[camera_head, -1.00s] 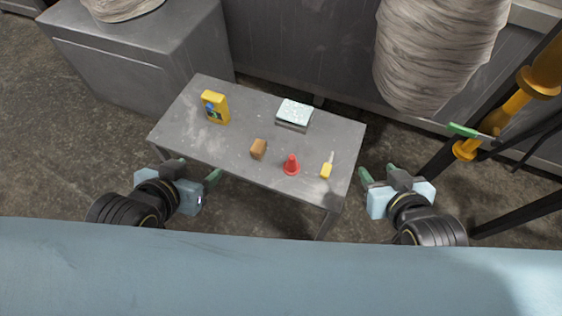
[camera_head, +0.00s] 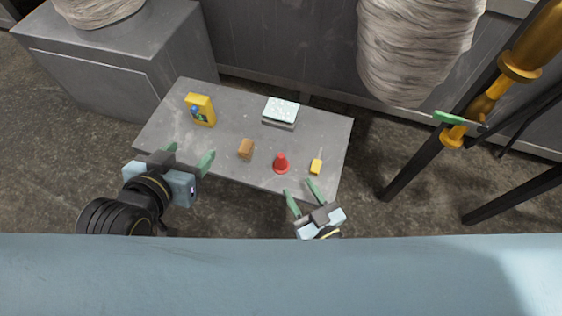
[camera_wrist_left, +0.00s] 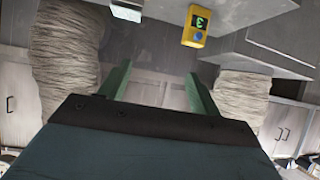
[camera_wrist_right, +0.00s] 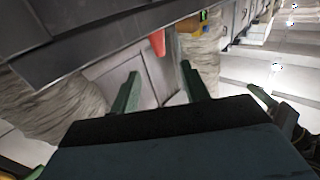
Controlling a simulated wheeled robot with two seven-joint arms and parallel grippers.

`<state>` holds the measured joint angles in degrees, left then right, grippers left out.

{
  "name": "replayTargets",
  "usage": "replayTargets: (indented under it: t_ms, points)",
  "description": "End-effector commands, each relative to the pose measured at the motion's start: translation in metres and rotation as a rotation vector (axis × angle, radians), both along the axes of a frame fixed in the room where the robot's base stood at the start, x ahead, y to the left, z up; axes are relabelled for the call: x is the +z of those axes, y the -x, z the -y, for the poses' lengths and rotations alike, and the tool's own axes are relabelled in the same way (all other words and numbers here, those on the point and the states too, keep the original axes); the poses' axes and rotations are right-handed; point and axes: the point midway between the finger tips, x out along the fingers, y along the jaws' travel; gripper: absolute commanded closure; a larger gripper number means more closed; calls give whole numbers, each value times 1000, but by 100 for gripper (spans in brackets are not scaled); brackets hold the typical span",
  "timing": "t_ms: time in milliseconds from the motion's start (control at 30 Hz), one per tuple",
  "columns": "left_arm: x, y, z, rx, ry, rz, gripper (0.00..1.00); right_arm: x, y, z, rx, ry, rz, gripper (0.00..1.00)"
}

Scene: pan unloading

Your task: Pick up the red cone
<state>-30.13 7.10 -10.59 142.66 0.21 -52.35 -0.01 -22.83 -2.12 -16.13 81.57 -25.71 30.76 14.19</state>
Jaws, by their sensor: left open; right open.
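The red cone (camera_head: 281,163) stands upright on the grey table (camera_head: 225,107), near its front edge and right of the middle. Part of the cone also shows in the right wrist view (camera_wrist_right: 157,43), beyond the fingers. My right gripper (camera_head: 302,190) is open and empty at the table's front edge, just in front of the cone and a little to its right, apart from it. My left gripper (camera_head: 189,156) is open and empty at the table's front left, well left of the cone.
A brown block (camera_head: 246,149) lies left of the cone. A yellow box (camera_head: 200,109) and a pale sponge-like block (camera_head: 281,111) are farther back. A black stand with yellow parts (camera_head: 483,100) rises at the right.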

Motion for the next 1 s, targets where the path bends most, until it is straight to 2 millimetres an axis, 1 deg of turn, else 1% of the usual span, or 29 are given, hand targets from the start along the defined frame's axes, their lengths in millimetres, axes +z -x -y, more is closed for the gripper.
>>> replayTargets:
  t_ms: [33,100,333,433,667,733,1000]
  points:
    - [5,-5,3,-4,14,48,37,-1,-8,-4,-1,-2,1,54]
    - [15,-11,7,-10,34,116,37,-1,-17,-8,-1,-2,2,54]
    - [49,-24,18,-26,94,329,37,-1,-42,-21,-1,-2,1,54]
    - [59,-26,21,-30,113,391,37,-1,-48,-24,-1,-1,0,54]
    - [71,-28,24,-34,133,458,37,-1,-54,-27,-1,0,-1,54]
    - [78,-28,25,-38,145,499,37,-1,-57,-29,-1,0,0,54]
    - [120,-23,32,-54,224,756,37,-4,-75,-37,-1,-1,0,54]
